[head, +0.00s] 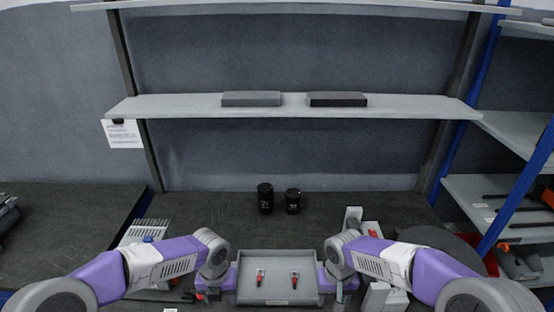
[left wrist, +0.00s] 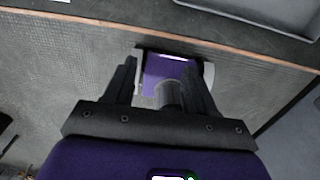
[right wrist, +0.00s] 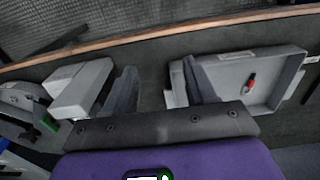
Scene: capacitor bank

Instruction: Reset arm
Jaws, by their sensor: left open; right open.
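My left gripper (head: 214,284) is low at the left side of a grey tray in the head view. In the left wrist view its two dark fingers (left wrist: 164,72) are spread apart, and nothing is clearly held between them. My right gripper (head: 340,282) is low at the tray's right side. In the right wrist view its fingers (right wrist: 158,76) are spread with an empty gap. The grey tray (head: 277,298) holds two small red-and-black parts, the left one (head: 260,277) and the right one (head: 295,279). Both arms are bent inward, roughly mirrored.
Two black cylinders, left (head: 265,199) and right (head: 292,201), stand upright on the dark bench (head: 210,210) ahead. A shelf (head: 200,107) above carries two flat boxes, grey (head: 251,99) and black (head: 338,99). A blue-post rack (head: 509,190) stands right.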

